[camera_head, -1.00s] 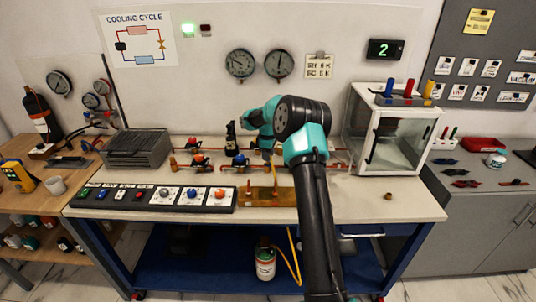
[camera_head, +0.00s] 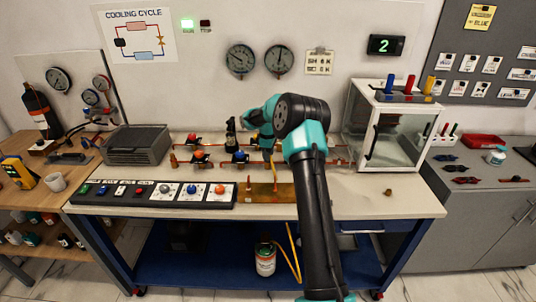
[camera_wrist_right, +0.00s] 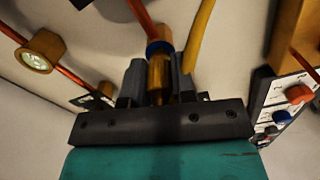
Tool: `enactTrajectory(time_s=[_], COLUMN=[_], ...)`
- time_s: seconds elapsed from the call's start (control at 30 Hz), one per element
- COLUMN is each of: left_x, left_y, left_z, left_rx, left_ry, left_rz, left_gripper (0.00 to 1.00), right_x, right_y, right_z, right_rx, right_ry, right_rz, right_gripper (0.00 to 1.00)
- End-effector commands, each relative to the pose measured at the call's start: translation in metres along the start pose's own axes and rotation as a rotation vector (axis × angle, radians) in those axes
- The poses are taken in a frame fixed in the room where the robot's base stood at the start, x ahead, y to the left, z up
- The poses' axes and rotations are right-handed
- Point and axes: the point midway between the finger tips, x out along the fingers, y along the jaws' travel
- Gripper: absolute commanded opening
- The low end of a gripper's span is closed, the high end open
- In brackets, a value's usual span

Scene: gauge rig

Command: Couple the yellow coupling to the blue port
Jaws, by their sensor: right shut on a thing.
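In the right wrist view my right gripper (camera_wrist_right: 159,82) is shut on the brass-yellow coupling (camera_wrist_right: 159,72), with one dark finger on each side. The blue port (camera_wrist_right: 158,47) shows as a blue ring at the end of a copper-red pipe, directly beyond the coupling. The coupling is lined up with the ring and appears to meet it; I cannot tell whether it is seated. A yellow hose (camera_wrist_right: 198,35) runs close beside the right finger. In the head view my right arm covers much of this spot, and the coupling is not clear. My left gripper is not in view.
Copper pipes with red and blue valves (camera_head: 239,157) run along the bench back. A switch panel (camera_head: 150,194) lies in front, a glass-sided box (camera_head: 392,140) to the right. The hose (camera_head: 294,250) hangs over the bench front near a canister (camera_head: 265,260). The right bench front is mostly clear.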

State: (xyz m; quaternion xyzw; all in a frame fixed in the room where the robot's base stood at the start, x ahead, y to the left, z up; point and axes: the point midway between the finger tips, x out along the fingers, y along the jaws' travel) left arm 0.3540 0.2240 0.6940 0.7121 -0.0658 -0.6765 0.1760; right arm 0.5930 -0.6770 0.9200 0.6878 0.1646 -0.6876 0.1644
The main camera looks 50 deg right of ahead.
Motion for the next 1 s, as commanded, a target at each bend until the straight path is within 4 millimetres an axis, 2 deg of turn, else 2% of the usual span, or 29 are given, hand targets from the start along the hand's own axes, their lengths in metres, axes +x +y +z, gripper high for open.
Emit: enactTrajectory(time_s=[1.0], left_x=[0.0], left_y=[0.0], left_z=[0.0], left_rx=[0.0], left_ry=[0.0], left_rz=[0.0], left_gripper=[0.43], right_x=[0.0049], right_y=[-0.0001], right_z=[0.0], right_rx=[0.0], right_ry=[0.0], right_rz=[-0.001], right_gripper=[0.02])
